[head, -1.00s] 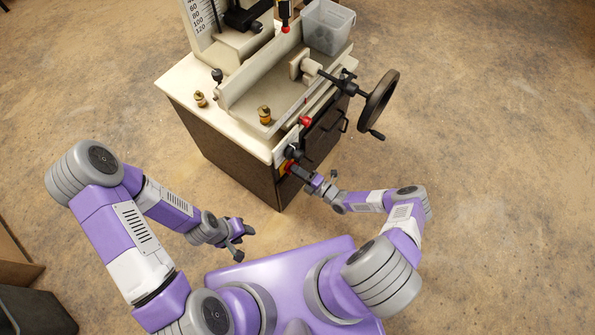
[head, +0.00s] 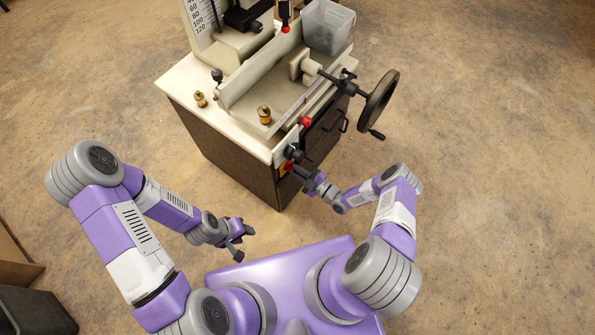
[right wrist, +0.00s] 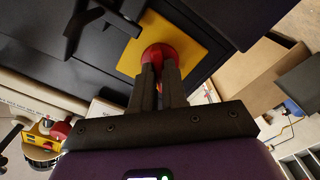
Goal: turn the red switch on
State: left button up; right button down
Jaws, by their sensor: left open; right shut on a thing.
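The red switch (right wrist: 160,54) is a round red knob on a yellow plate (right wrist: 190,36) on the machine's dark front. In the head view the red switch (head: 287,167) is small and partly covered by my right gripper (head: 297,170). In the right wrist view the two dark fingers of my right gripper (right wrist: 160,72) are close together and shut on the knob, hiding its lower part. My left gripper (head: 243,241) is open and empty, in the air left of the machine's near corner.
The machine has a pale top (head: 190,82), brass-coloured knobs, a black handwheel (head: 380,100) on the right and a clear bin (head: 328,27). A red-tipped lever (head: 305,121) and a black knob (head: 293,152) sit close to the switch. The floor around is open.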

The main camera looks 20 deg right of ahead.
jog(key=shift+m, duration=3.6)
jog(key=c, duration=1.2)
grip_release()
jog(key=shift+o, duration=0.2)
jog(key=p+v, duration=0.1)
jog(key=v, duration=0.6)
jog(key=shift+s+d, duration=0.2)
jog(key=shift+s, duration=0.05)
